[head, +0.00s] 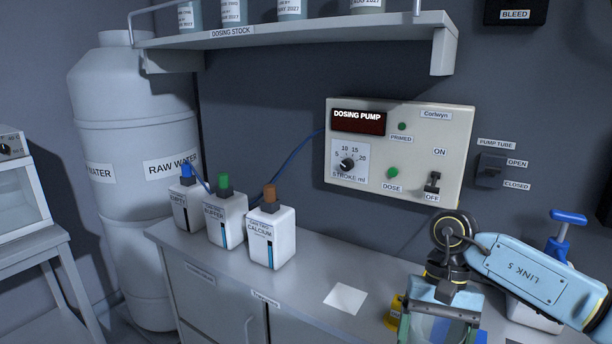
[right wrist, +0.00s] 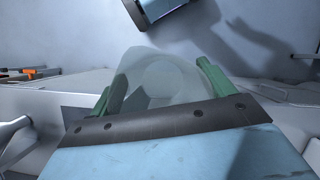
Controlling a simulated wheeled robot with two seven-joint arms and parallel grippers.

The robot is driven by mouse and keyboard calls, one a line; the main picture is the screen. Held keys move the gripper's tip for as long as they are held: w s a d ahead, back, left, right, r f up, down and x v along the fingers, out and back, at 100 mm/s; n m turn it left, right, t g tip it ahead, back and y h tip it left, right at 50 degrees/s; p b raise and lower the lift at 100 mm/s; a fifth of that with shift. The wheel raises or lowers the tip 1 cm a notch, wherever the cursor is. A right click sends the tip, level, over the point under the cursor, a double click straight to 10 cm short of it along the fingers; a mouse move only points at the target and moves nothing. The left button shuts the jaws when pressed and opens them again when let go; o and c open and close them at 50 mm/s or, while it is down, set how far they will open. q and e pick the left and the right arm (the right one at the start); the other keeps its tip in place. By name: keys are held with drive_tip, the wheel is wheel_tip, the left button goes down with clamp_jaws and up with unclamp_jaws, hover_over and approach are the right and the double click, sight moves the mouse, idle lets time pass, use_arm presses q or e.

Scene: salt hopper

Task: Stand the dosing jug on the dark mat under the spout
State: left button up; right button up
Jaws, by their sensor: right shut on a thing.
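My right gripper (head: 440,330) is at the lower right of the head view, over the front of the counter. Its green fingers are shut on a clear, see-through vessel, which looks like the dosing jug (head: 443,322). In the right wrist view the jug (right wrist: 160,90) sits between the two green fingers (right wrist: 163,72). The bottom of the jug is cut off in the head view, so I cannot tell whether it touches anything. I cannot make out the dark mat or the spout in either view. My left gripper is not in view.
A grey counter (head: 225,262) carries several white bottles, including the calcium bottle (head: 271,240), and a white sheet (head: 345,299). A yellow object (head: 395,312) is beside my gripper. A blue-handled container (head: 535,315) is partly behind my arm. The dosing pump panel (head: 398,150) is on the wall.

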drive_tip(key=n, duration=0.1)
drive_tip(key=s+n+h, duration=0.1)
drive_tip(key=n, duration=0.1)
drive_tip(key=shift+s+a, duration=0.15)
drive_tip(key=shift+a, duration=0.1)
